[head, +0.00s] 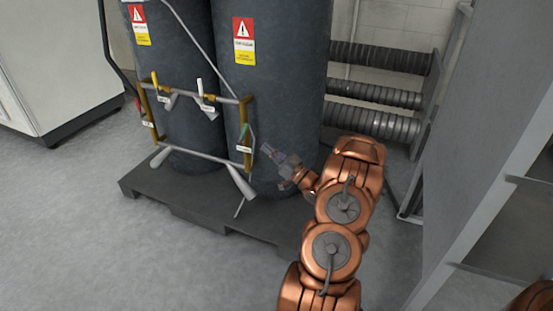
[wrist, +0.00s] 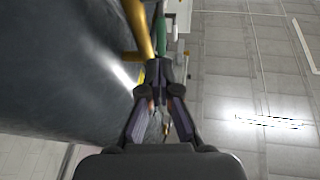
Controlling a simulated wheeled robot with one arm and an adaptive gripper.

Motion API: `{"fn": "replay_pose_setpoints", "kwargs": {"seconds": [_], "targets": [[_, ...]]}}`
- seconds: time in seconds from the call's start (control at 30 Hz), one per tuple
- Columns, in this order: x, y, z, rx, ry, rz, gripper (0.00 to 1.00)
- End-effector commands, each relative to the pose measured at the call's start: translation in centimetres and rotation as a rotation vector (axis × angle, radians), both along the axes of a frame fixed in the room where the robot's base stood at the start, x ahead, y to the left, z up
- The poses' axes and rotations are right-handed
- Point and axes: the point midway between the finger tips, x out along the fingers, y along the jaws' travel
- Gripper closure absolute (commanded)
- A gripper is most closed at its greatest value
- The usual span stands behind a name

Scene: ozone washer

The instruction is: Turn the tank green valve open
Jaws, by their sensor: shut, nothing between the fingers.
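Two dark grey tanks stand side by side, and pipework with valves runs across their front. The green valve handle (head: 244,132) is on the right upright brass pipe (head: 247,141), in front of the right tank (head: 278,95). In the wrist view the green handle (wrist: 162,35) shows just beyond my fingertips, beside the brass pipe (wrist: 138,28). My gripper (head: 268,151) is to the right of the valve and a little below it. In the wrist view my gripper (wrist: 160,70) has its fingertips together with nothing between them. Contact with the handle cannot be told.
A yellow valve handle (head: 155,78) and a white one (head: 200,87) sit on the upper pipe to the left. The tanks stand on a dark pallet (head: 205,207). Ribbed pipes (head: 375,93) are behind right, and a grey cabinet (head: 492,110) stands right. Floor at front left is clear.

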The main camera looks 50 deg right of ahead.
Motion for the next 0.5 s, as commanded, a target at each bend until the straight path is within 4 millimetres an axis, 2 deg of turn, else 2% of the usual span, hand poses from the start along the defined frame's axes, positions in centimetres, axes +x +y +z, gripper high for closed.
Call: {"fn": "replay_pose_setpoints", "kwargs": {"seconds": [0.2,0.5], "targets": [[3.1,0.4,0.9,-0.001,0.0,0.004,1.0],[6.1,0.6,2.2,0.0,0.0,0.002,1.0]]}}
